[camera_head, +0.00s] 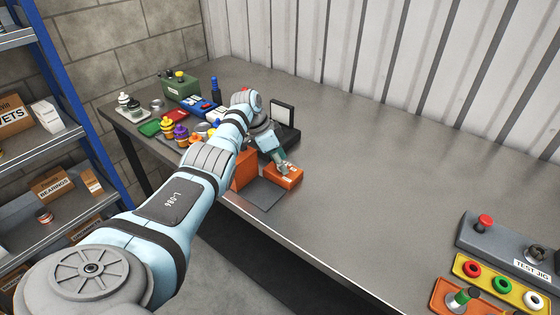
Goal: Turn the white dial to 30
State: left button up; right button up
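My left gripper (284,166) is at the top of a small orange box (289,179) near the front edge of the bench. Its fingertips are very small here, and I cannot tell whether they are open or shut, or touching anything. No white dial shows clearly on this box; the gripper covers part of its top. A white round control (533,300) sits on a yellow panel (496,283) at the lower right, beside red and green ones. I cannot read any number or tell whether it is a dial. My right gripper is not in view.
A grey test jig (510,248) with a red button stands at the right. The middle of the bench (385,190) is clear.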

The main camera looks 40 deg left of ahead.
pick_arm(q)
jog(key=v, duration=1.2)
